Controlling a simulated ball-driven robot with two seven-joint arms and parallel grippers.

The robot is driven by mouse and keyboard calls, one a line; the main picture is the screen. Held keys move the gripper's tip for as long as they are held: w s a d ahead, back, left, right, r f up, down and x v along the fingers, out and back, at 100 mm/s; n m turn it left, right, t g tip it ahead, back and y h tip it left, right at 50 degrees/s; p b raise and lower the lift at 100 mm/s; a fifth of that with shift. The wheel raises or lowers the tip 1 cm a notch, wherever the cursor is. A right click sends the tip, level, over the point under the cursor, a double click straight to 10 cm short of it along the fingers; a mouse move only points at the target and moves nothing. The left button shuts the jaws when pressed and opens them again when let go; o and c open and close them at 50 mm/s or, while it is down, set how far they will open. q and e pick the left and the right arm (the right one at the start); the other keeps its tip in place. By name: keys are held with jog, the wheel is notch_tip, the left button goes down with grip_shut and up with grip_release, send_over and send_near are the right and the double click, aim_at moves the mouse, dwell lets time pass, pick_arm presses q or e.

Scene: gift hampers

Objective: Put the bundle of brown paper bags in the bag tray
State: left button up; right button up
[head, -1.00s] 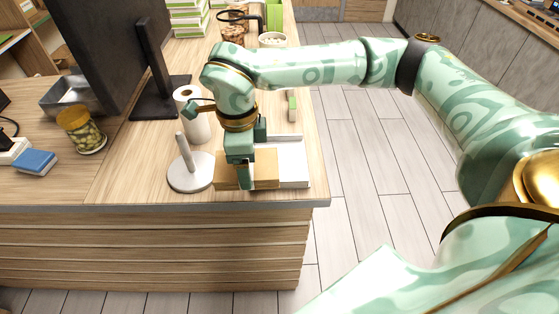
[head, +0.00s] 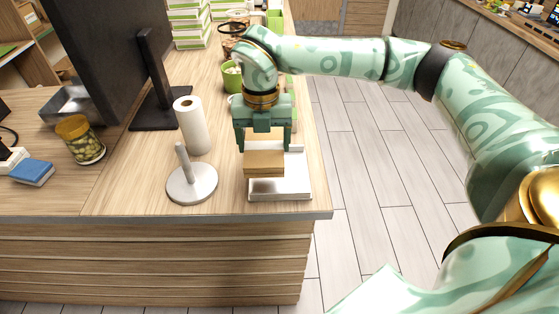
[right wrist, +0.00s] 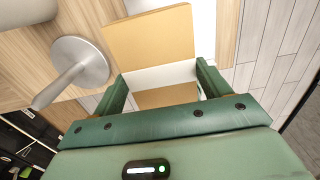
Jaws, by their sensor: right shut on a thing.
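The bundle of brown paper bags (head: 264,164) is a tan block with a white band around its middle. It is over the white bag tray (head: 297,183), towards the tray's left side. I cannot tell whether it touches the tray floor. My right gripper (head: 265,146) points down with a finger on each side of the band, shut on the bundle. In the right wrist view the bundle (right wrist: 150,38) extends beyond the fingers, with the white band and more brown paper between them. My left gripper is not in view.
A round grey stand with a peg (head: 192,185) is left of the tray, with a paper towel roll (head: 192,126) behind it. A green cup (head: 232,79) stands behind my gripper. A monitor (head: 95,50) and jar (head: 80,140) are farther left. The counter's front edge is close.

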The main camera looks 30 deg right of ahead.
aim_at(273, 141)
jog(key=d+f, duration=0.2)
jog(key=f, duration=0.1)
jog(key=shift+d+f, duration=0.15)
jog(key=f, duration=0.1)
jog(key=d+f, duration=0.1)
jog(key=f, duration=0.1)
jog(key=f+b, duration=0.1)
jog(key=f, duration=0.1)
jog(key=shift+d, duration=0.35)
jog(key=o, duration=1.1)
jog(key=shift+f, duration=0.1)
notch_tip(273, 141, up, 12)
jog(key=shift+r+p, duration=0.15)
jog(key=shift+p, duration=0.8)
